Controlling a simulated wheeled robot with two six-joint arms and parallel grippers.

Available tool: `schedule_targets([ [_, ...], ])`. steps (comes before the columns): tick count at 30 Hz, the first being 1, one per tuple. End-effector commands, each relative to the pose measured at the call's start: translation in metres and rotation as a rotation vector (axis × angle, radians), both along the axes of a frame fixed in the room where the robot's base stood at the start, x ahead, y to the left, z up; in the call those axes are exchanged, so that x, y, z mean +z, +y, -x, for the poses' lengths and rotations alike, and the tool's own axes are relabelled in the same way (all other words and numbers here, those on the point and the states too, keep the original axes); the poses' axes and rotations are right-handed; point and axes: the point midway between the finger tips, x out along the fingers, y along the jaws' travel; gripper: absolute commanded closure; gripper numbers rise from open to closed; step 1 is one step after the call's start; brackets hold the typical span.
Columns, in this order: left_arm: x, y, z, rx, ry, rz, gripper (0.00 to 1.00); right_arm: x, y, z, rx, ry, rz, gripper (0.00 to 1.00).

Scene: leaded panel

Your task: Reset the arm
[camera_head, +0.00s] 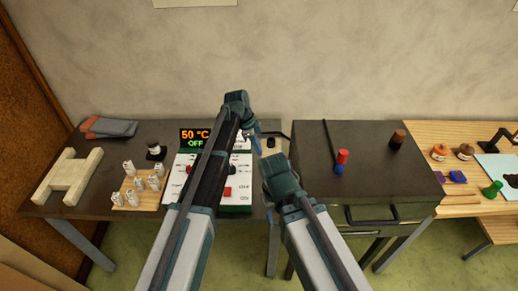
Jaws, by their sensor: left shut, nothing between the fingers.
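My left arm reaches up across the picture in front of the control unit. My left gripper (255,143) hangs past the arm's top joint, small and partly hidden, near the unit's right side; it is shut and empty. My right arm rises at the middle, its top joint in front of the gap between the two dark tables. The right gripper itself does not show.
The control unit (185,183) reads 50 °C and OFF. Left of it are a rack of white pieces (128,198), a small jar (155,151) and a cream H-shaped block (69,176). A red-and-blue item (341,161) stands on the drawer cabinet (375,180).

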Motion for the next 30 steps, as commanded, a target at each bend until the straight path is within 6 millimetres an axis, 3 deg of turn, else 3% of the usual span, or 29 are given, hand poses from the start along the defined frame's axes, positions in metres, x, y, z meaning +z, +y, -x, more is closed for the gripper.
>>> schedule_targets([
  [8, -0.001, 0.0, 0.001, 0.002, 0.001, -0.001, 1.0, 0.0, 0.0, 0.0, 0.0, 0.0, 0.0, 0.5],
  [11, -0.007, 0.0, 0.015, 0.04, 0.016, -0.016, 1.0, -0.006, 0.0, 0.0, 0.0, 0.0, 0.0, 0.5],
  [14, -0.021, 0.002, 0.051, 0.161, 0.056, -0.061, 1.0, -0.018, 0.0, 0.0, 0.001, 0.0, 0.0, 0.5],
  [18, -0.048, 0.011, 0.124, 0.45, 0.125, -0.165, 1.0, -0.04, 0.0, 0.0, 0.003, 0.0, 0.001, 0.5],
  [24, -0.077, 0.033, 0.214, 0.886, 0.161, -0.3, 1.0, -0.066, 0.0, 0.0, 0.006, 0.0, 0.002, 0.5],
  [30, -0.091, 0.052, 0.265, 1.188, 0.144, -0.367, 1.0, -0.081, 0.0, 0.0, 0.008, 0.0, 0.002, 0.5],
])
